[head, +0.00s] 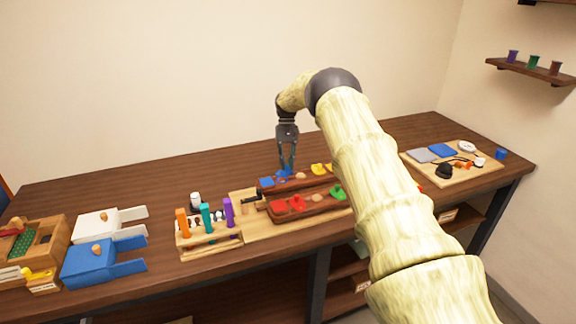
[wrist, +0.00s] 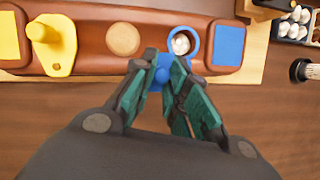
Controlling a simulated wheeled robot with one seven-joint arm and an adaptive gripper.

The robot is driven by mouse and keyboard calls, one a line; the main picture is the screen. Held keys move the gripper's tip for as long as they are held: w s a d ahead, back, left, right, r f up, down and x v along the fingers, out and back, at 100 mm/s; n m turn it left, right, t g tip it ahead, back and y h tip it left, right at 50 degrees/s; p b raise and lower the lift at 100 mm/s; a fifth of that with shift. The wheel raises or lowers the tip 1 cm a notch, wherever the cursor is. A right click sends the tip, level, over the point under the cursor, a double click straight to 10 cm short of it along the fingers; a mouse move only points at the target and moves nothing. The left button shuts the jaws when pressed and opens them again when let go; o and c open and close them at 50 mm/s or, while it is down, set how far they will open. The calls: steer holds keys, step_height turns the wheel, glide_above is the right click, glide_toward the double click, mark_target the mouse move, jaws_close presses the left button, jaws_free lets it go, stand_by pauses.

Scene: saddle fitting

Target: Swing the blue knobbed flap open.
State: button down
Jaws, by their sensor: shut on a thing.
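The blue knobbed flap (wrist: 163,77) lies between the two fingers of my gripper (wrist: 168,72), which is shut on its knob. In the head view the blue flap (head: 283,175) shows just under my gripper (head: 287,170), at the back wooden block. In the wrist view a round blue-rimmed pocket (wrist: 183,45) is just above and right of the flap. It is at least partly uncovered, with a whitish round thing inside. My fingers hide much of the flap and its pivot.
The wooden block (wrist: 95,58) also bears a yellow knobbed flap (wrist: 52,40), a round tan disc (wrist: 122,39) and a blue square (wrist: 228,45). A front block carries red (head: 297,203) and green flaps (head: 338,192). A rack with upright handles (head: 206,217) stands to the left.

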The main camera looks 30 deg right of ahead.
steer(key=shift+a+f, duration=0.15)
stand_by(0.4)
steer(key=c, duration=1.4)
jaws_free()
steer(key=shift+w, duration=0.1)
steer(key=shift+v, duration=6)
